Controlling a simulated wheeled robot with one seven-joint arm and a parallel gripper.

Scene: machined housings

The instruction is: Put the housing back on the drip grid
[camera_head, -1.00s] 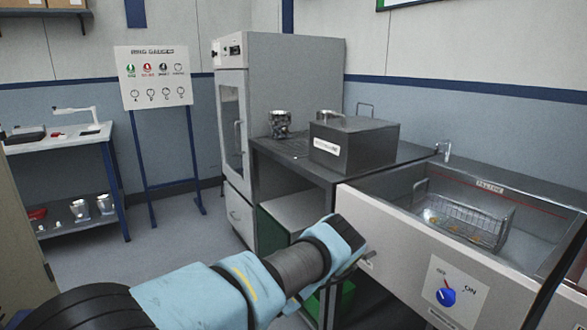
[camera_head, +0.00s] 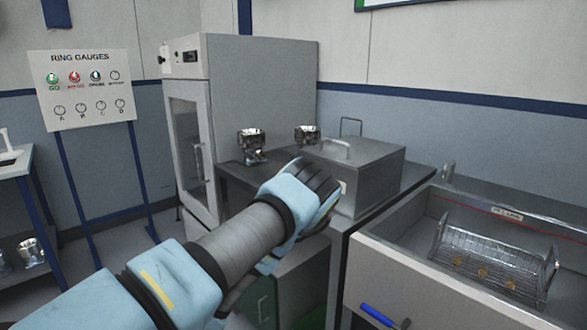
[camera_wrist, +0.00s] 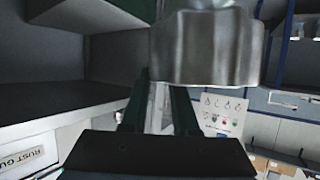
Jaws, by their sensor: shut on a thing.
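A shiny metal housing (camera_wrist: 208,45) fills the top middle of the wrist view, at the fingertips of my gripper (camera_wrist: 163,88), which is shut on it. In the head view the held housing (camera_head: 307,134) shows just above my wrist, in front of the cabinet. My fingers are hidden there behind the wrist. A second, similar housing (camera_head: 253,146) stands upright on the dark counter to the left. The drip grid (camera_head: 234,172) lies around its foot, partly hidden by my arm.
A grey lidded box (camera_head: 375,175) with a handle stands on the counter right of my wrist. A tall grey cabinet (camera_head: 262,90) stands behind. At right is a sink (camera_head: 425,255) holding a wire basket (camera_head: 490,258). A ring gauge board (camera_head: 85,90) stands at left.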

